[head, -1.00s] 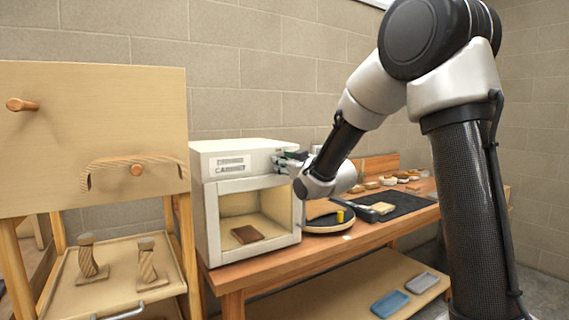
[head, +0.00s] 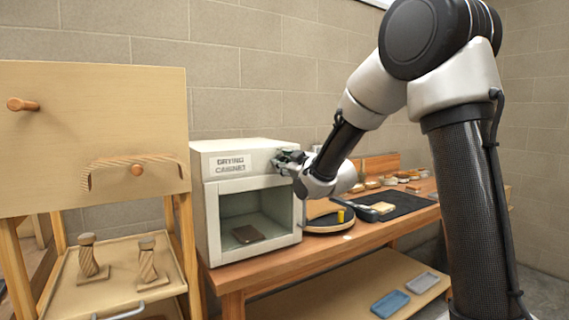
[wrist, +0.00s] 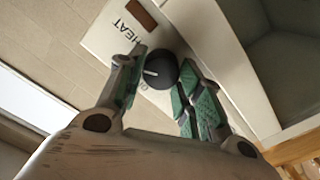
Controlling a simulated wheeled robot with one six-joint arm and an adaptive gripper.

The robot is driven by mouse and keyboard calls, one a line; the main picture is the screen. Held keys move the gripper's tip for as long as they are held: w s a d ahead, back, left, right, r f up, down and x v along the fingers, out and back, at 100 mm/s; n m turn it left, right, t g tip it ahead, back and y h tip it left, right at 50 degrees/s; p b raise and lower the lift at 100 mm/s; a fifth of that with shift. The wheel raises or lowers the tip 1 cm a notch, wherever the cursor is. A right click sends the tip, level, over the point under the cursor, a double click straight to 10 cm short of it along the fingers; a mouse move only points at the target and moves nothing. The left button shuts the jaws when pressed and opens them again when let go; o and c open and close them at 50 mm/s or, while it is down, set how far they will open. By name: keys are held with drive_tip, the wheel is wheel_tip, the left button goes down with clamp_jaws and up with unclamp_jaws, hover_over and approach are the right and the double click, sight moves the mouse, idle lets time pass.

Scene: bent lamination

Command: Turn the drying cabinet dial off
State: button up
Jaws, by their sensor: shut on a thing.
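The white drying cabinet (head: 204,215) stands on the wooden bench, with its lettered label on the upper front. Its chamber is dim, and a dark brown piece (head: 248,233) lies inside. The black round dial (wrist: 160,71) with a white pointer line shows in the wrist view, beside the word HEAT. My gripper (head: 284,160) is at the upper right of the cabinet front. In the wrist view its green-padded fingers (wrist: 162,66) are shut on the dial, one on each side. In the head view the gripper hides the dial.
A dark brown window (wrist: 141,14) sits near HEAT on the panel. Right of the cabinet are a round black-topped stand (head: 328,224) and a dark mat (head: 405,204) with tools. A wooden rack (head: 150,255) with twisted pieces stands at the left.

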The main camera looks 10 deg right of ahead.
drive_tip(key=o, duration=1)
drive_tip(key=shift+o, duration=0.2)
